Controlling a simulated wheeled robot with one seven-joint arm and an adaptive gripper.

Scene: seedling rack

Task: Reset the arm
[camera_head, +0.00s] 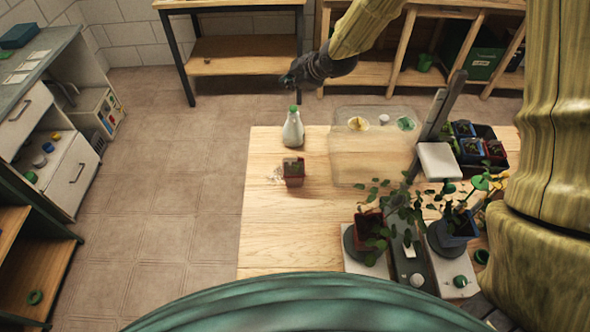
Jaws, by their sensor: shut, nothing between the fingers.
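My gripper (299,95) is at the end of my yellowish arm, at the top middle of the head view. It hangs above and beyond the far edge of the wooden table, just above the white bottle with a green cap (293,132) in the picture. Its fingers point down, look shut and hold nothing. They are small and dark here. My arm reaches in from the upper right, and its thick upper part hides the right side of the table.
On the wooden table (262,220) are a small reddish pot (294,173) with spilled bits beside it, a clear tray (345,160), a tray of seedlings (505,158) and potted plants (366,232). Shelves (235,47) stand behind. The table's front left is clear.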

